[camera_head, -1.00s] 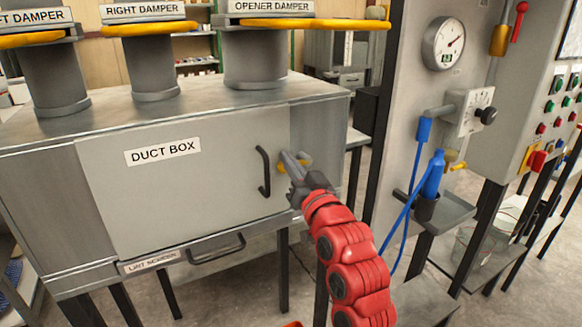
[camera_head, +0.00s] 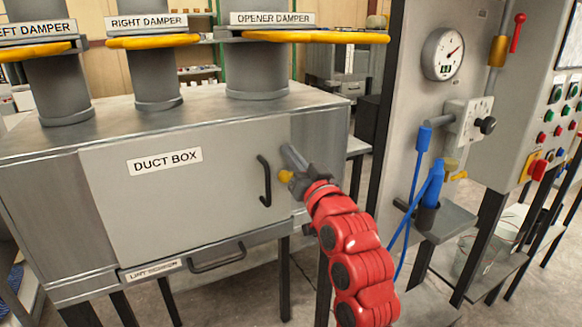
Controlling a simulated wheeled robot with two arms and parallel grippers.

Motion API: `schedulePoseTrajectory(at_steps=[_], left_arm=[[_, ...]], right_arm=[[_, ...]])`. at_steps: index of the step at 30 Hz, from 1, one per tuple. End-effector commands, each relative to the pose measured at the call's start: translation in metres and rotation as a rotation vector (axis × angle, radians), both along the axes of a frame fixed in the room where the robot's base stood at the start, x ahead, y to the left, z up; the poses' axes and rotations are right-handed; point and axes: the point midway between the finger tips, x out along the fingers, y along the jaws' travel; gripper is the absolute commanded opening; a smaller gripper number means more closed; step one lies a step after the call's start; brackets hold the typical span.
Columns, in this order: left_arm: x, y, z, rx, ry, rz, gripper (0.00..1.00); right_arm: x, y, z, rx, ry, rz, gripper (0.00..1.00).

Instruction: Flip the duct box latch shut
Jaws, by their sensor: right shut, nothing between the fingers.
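The grey duct box (camera_head: 120,210) stands at the left, with its front door (camera_head: 170,195) flat against the front and a black handle (camera_head: 264,180) near the door's right edge. The latch shows as a yellow knob (camera_head: 285,176) just right of the handle; the rest of it is largely hidden behind my gripper. My right gripper (camera_head: 294,158) is shut and empty at the latch, its grey fingers pointing up and left just above the yellow knob. Whether it touches the latch I cannot tell. My left gripper is not in view.
Damper pipes with yellow handwheels (camera_head: 153,41) stand on top of the box. A lint screen drawer handle (camera_head: 217,258) is below the door. At the right are a gauge panel (camera_head: 410,110), blue hoses (camera_head: 430,185) and a small shelf (camera_head: 445,222).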

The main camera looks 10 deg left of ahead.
Motion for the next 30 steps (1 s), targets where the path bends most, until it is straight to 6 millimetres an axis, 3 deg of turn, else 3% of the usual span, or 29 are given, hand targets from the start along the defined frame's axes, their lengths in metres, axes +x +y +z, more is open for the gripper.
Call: schedulePoseTrajectory(at_steps=[15, 30], left_arm=[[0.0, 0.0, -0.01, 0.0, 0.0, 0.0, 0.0], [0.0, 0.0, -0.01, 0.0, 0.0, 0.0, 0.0]], right_arm=[[-0.072, -0.045, -0.016, 0.003, -0.004, -0.001, 0.0], [-0.083, -0.051, -0.019, -0.001, 0.0, 0.0, 0.0]])
